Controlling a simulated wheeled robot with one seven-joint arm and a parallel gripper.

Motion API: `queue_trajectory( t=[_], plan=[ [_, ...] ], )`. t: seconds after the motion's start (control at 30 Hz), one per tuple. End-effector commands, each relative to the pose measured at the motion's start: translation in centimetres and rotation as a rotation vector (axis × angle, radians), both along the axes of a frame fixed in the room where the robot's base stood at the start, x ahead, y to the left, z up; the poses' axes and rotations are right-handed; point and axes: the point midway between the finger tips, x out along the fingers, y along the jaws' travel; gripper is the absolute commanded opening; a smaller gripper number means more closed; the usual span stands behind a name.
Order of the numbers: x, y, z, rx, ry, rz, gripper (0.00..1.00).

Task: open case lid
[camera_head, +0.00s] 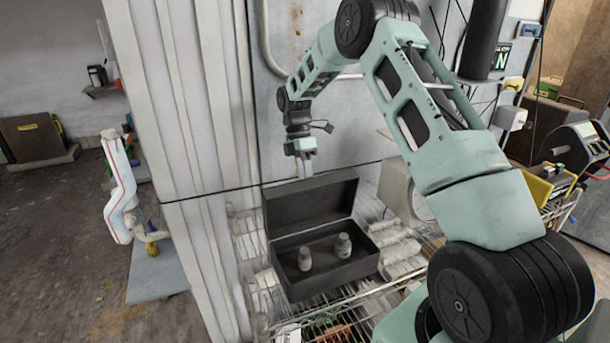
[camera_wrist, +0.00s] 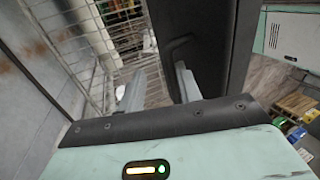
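A dark case (camera_head: 325,282) sits on the wire shelf. Its lid (camera_head: 312,207) stands up at the back, so the case is open. Two small grey, weight-like objects (camera_head: 305,260) (camera_head: 343,246) stand inside. My gripper (camera_head: 304,172) points down at the lid's upper edge, near its middle. In the wrist view the two fingers (camera_wrist: 160,88) are apart with nothing gripped between them. The dark lid (camera_wrist: 205,45) fills the area beside and behind the right finger. I cannot tell whether the finger touches it.
The wire shelf (camera_head: 345,320) also holds pale wrapped items (camera_head: 400,250) right of the case. A ribbed pale panel (camera_head: 190,100) stands at the left and a grey wall lies behind the arm.

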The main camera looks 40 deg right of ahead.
Motion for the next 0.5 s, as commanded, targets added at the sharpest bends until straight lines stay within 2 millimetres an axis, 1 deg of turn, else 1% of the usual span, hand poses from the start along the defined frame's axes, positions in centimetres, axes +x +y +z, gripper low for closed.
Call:
queue_trajectory(
  t=[0.17,0.27,0.37,0.5],
  plan=[
    [0.4,-0.1,0.5,-0.002,-0.008,0.000,0.32],
    [0.8,-0.2,1.4,-0.003,-0.012,0.000,0.32],
    [1.4,-0.4,3.0,-0.002,-0.013,0.000,0.32],
    [2.5,-0.6,6.0,-0.002,-0.012,0.000,0.32]
  ],
)
